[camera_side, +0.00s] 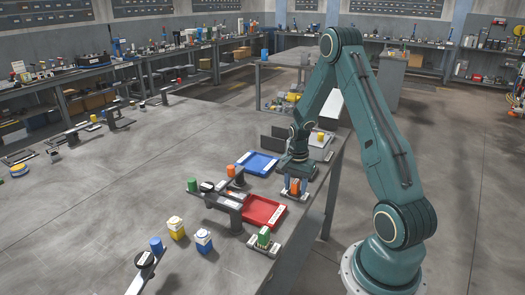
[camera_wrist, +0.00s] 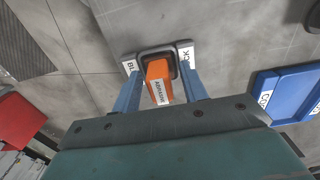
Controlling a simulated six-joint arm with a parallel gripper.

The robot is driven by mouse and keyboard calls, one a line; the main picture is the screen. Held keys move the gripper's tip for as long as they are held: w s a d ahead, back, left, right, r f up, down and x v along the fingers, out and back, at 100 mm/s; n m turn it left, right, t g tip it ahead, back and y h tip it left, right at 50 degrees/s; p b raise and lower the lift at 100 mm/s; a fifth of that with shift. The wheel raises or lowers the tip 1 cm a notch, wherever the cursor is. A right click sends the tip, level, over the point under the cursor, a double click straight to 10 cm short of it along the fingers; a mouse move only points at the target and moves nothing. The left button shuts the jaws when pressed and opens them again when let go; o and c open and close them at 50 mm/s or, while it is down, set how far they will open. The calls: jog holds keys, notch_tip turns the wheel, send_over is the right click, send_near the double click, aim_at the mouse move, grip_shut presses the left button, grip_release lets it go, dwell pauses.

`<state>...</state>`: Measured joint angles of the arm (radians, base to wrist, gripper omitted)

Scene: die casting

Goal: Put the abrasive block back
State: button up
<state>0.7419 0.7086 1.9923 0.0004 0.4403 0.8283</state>
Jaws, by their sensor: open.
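The abrasive block (camera_wrist: 158,82) is orange with a white "ABRASIVE" label. It stands in a dark recessed holder (camera_wrist: 181,54) whose white end labels are partly readable. In the side view the orange block (camera_side: 294,187) shows below my gripper, near the table's right edge. My gripper (camera_wrist: 161,92) is open in the wrist view, with one blue finger on each side of the block. I cannot tell whether either finger touches it. In the side view my gripper (camera_side: 295,180) points down over the holder, and its fingers partly hide the block.
A blue tray (camera_side: 257,164) lies behind my gripper and a red tray (camera_side: 264,212) lies in front; both also show in the wrist view. A green block (camera_side: 263,236) stands in a holder near the table edge. Dark upright plates (camera_side: 272,139) stand behind.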

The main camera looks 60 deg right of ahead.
aim_at(296, 182)
jog(key=shift+r, duration=0.15)
notch_tip(296, 182, up, 12)
dwell(0.7)
dwell(0.5)
jog(key=s+a+r+n+t+h, duration=0.1)
jog(key=a+r+n+t, duration=0.1)
jog(key=a+r+n, duration=0.95)
jog(key=s+a+r+n+t, duration=0.1)
jog(key=s+a+r+n, duration=0.2)
jog(key=s+a, duration=0.3)
jog(key=s+a+r+n+t+y, duration=0.1)
jog(key=s+a+r+n+t, duration=0.1)
jog(key=s+a, duration=0.4)
jog(key=a+n, duration=0.1)
jog(key=a, duration=0.4)
jog(key=shift+r+t, duration=0.3)
jog(key=shift+r, duration=0.1)
